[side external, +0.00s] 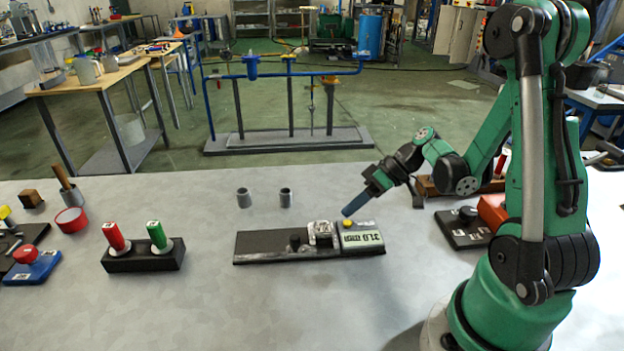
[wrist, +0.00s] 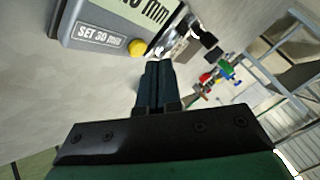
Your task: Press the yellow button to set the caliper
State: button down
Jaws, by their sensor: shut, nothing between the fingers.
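The caliper (side external: 290,244) is a long dark bar lying on the grey table, with a metal slider and a grey display block (side external: 362,240) at its right end. The display reads about 31.0 mm. The yellow button (side external: 347,223) is on the block's upper left; in the wrist view the button (wrist: 137,47) sits beside a label reading "SET 30 mm". My gripper (side external: 347,212) is shut and empty, its fingers pointing down and left just above the button. In the wrist view the fingertips (wrist: 158,66) are close to the button; I cannot tell whether they touch it.
A black block (side external: 143,259) with a red and a green handle stands left of the caliper. Two small grey cups (side external: 264,197) stand behind it. A blue base with a red button (side external: 30,262) is at far left. The table in front of the caliper is clear.

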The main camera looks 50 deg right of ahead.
aim_at(352, 225)
jog(key=shift+r, duration=2.5)
jog(key=a+r+m+t+h, duration=0.1)
jog(key=a+r+h, duration=0.3)
jog(key=a+h, duration=0.3)
jog(key=shift+a+r, duration=0.3)
jog(key=shift+a, duration=0.85)
